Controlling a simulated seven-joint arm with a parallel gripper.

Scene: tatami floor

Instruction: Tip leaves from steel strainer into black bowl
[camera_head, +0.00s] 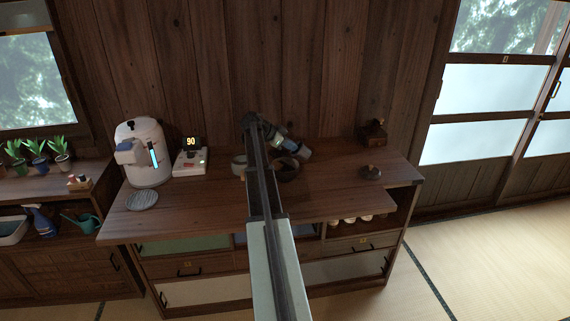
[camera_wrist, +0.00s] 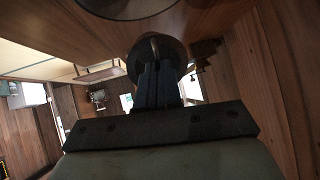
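My gripper (camera_wrist: 158,72) has its dark fingers close together on a round, dark, shiny piece with a curved handle (camera_wrist: 157,45), which looks like the steel strainer. In the head view my gripper (camera_head: 292,148) is over the back middle of the counter, largely behind my arm. A dark round bowl (camera_head: 288,174) stands just below it, partly covered by the arm. A grey round vessel with a thin rim (camera_wrist: 128,6) is cut off at the top of the wrist view; I cannot tell which vessel it is. No leaves can be made out.
A pale cup (camera_head: 238,166) stands left of the arm. A dark lid (camera_head: 371,173) and a wooden box (camera_head: 374,133) are right. The front right counter is clear.

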